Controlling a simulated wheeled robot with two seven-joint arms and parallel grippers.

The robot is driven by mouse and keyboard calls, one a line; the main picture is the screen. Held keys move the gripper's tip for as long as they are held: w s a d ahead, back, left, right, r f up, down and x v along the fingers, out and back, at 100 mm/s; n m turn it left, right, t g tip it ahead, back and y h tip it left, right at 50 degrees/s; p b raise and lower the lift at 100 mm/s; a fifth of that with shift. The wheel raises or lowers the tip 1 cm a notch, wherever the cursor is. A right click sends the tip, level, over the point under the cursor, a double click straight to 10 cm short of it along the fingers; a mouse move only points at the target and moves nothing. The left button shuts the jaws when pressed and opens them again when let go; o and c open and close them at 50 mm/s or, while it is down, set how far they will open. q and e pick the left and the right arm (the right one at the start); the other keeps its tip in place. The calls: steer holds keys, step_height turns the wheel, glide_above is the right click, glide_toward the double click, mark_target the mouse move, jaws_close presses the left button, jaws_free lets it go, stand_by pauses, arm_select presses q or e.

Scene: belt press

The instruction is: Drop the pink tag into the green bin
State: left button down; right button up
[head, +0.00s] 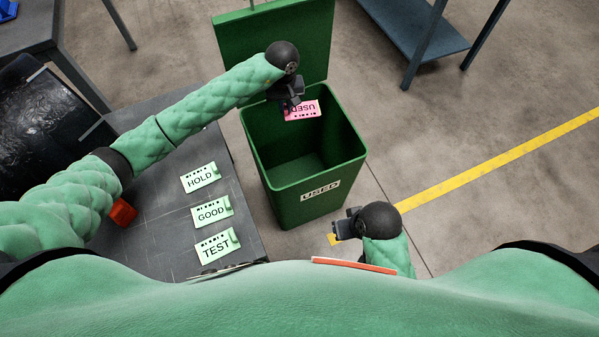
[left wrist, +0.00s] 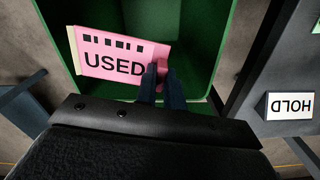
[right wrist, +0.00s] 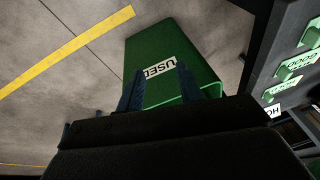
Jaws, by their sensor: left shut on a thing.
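The pink tag (head: 302,110), printed USED, is held in my left gripper (head: 289,99) over the opening of the green bin (head: 318,204). In the left wrist view the tag (left wrist: 112,57) is gripped at its right end between the fingers (left wrist: 162,80), with the bin's inside behind it. The bin's lid (head: 275,40) stands open at the back, and its front has a USED label. My right gripper (head: 346,226) is at the bin's front right. In the right wrist view its two fingers (right wrist: 158,88) are apart with nothing between them, and the bin (right wrist: 160,50) shows beyond.
A dark table (head: 165,215) stands left of the bin. It carries green tags HOLD (head: 201,177), GOOD (head: 212,211) and TEST (head: 217,246), and a red-orange block (head: 122,212). A blue shelf (head: 415,30) is at the back right. The floor to the right is clear, with a yellow line.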

mark_target(286, 115)
arm_select(q)
step_height(286, 115, down, 3)
steer(key=shift+f+b, duration=0.4)
steer(key=shift+f, duration=0.45)
arm_select(e)
steer(key=shift+w+a+f, duration=0.25)
steer(key=shift+a+f, duration=0.45)
steer(key=shift+f, duration=0.2)
arm_select(q)
steer(key=c, duration=1.4)
jaws_free()
steer(key=shift+c, duration=0.2)
arm_select(e)
steer(key=shift+r, duration=0.25)
arm_select(q)
steer(key=shift+r, duration=0.1)
arm_select(e)
steer(key=shift+s, duration=0.1)
